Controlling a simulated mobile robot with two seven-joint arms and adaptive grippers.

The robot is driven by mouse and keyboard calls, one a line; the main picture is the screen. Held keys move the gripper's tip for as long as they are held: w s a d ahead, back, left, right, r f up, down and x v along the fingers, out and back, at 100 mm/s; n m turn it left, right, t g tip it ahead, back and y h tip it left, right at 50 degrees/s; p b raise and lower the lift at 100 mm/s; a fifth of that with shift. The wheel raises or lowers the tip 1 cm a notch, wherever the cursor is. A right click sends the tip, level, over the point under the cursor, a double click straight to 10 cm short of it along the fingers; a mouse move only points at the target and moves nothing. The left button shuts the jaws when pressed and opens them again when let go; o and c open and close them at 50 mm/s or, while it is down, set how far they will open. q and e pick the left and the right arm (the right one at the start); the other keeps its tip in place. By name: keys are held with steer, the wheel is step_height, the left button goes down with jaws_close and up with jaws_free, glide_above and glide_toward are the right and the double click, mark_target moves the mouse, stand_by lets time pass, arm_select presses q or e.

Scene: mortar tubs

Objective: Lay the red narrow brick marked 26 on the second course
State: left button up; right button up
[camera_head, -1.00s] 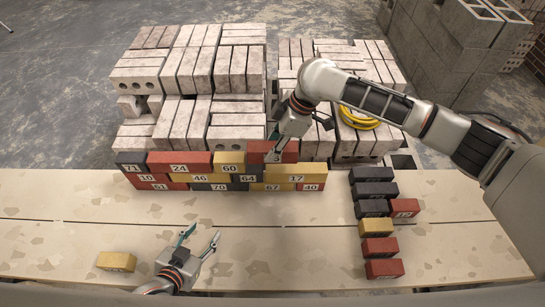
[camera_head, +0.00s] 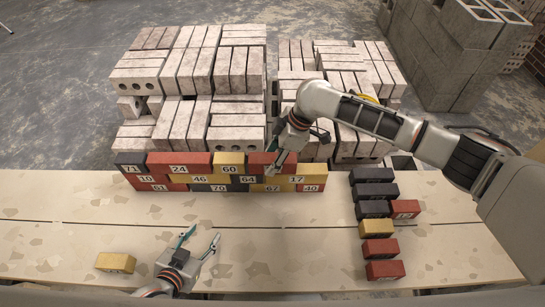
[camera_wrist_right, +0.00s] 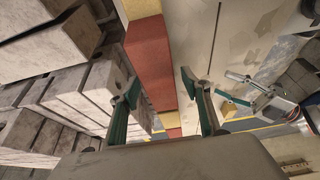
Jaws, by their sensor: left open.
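I cannot make out a 26 on any brick. A narrow red brick (camera_head: 405,208) with a number I cannot read surely lies at the right, beside the loose bricks. The wall has three courses: the bottom one ends in narrow red 40 (camera_head: 311,188), the second reads 10, 46, 64, 17, and the top reads 71, 24, 60, then a red brick (camera_head: 259,158) whose label my right gripper hides. My left gripper (camera_head: 204,237) is open and empty over the board.
Loose dark, yellow and red bricks (camera_head: 380,250) form a column at the right. A yellow brick (camera_head: 116,262) lies at front left. Pale brick stacks (camera_head: 236,120) stand close behind the wall. The middle of the board (camera_head: 285,235) is clear.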

steer(key=shift+r, duration=0.15)
steer(key=v, duration=1.2)
steer(key=shift+p, duration=0.45)
